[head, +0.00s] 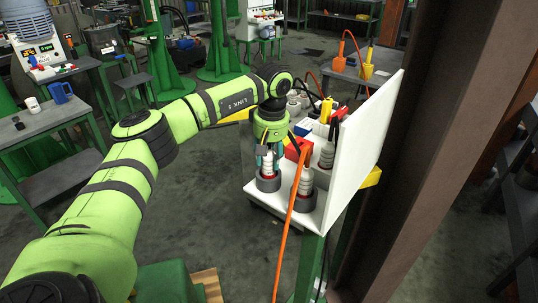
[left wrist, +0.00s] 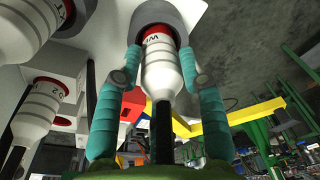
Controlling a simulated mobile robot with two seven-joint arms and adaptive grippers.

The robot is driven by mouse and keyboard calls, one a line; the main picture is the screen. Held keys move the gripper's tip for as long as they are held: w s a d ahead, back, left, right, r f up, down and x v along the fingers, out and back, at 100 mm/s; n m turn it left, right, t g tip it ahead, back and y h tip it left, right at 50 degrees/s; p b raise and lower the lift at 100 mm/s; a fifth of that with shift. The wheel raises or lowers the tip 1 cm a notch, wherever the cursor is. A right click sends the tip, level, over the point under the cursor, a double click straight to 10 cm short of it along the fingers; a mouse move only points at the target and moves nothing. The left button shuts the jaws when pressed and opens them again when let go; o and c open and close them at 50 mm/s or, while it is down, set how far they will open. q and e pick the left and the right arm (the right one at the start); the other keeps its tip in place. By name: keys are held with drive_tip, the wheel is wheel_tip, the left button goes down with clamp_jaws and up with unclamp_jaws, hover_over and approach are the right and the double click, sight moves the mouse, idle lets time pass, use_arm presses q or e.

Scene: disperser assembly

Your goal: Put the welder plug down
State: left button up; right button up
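The welder plug (left wrist: 160,65) is white and ringed, with a red band, part of a "W" label and a black cable. Its end sits in a round grey socket (left wrist: 185,14); in the head view the plug (head: 267,166) stands upright in its socket at the near left corner of the white board. My left gripper (left wrist: 160,62) has its two teal fingers on opposite sides of the plug, and the tips appear to touch it. In the head view the left gripper (head: 268,150) comes down from above. My right gripper is not in view.
Another ringed plug (head: 305,184) with an orange cable (head: 287,243) stands close on the right. More plugs and a red box (head: 297,148) are behind. A white upright panel (head: 362,140) bounds the right side, beside a brown column (head: 432,150).

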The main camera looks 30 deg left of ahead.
use_arm(q)
drive_tip(key=shift+o, duration=0.4)
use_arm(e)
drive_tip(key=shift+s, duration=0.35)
use_arm(q)
drive_tip(key=shift+r, duration=0.2)
drive_tip(key=r, duration=0.3)
drive_tip(key=r+b, duration=0.1)
drive_tip(key=r, duration=0.3)
drive_tip(key=d+r, duration=0.1)
drive_tip(key=r, duration=0.2)
drive_tip(key=shift+s+r+b, duration=0.15)
drive_tip(key=shift+r+b, duration=0.1)
drive_tip(key=shift+b, duration=0.1)
drive_tip(key=shift+r, duration=0.7)
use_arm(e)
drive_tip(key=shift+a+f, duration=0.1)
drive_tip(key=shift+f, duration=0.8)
